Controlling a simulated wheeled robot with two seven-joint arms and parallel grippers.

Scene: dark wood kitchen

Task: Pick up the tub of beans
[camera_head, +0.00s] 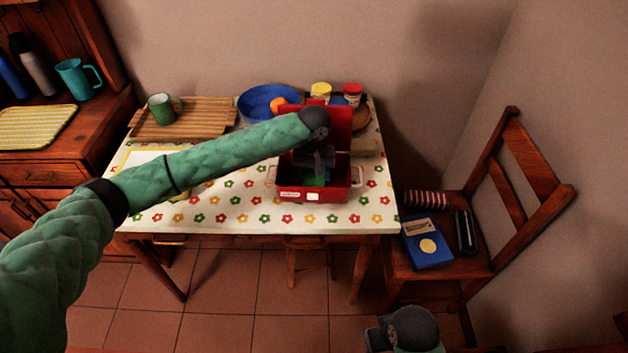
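No tub can be read as beans at this size. Two small tubs stand at the back of the table: one with a yellow lid (320,91) and one with a red lid (352,92). An open red box (341,192) stands at the table's front, lid raised, with something green (314,180) inside. My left gripper (317,163) points down over the box's opening; its dark fingers blend with the dark inside, so its opening and any hold are unclear. A grey wrist part of my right arm shows at the bottom edge, and its fingers cannot be made out.
Behind the box are a blue bowl (257,101) and an orange fruit (278,104). The flowered tablecloth (235,208) is clear at front left.

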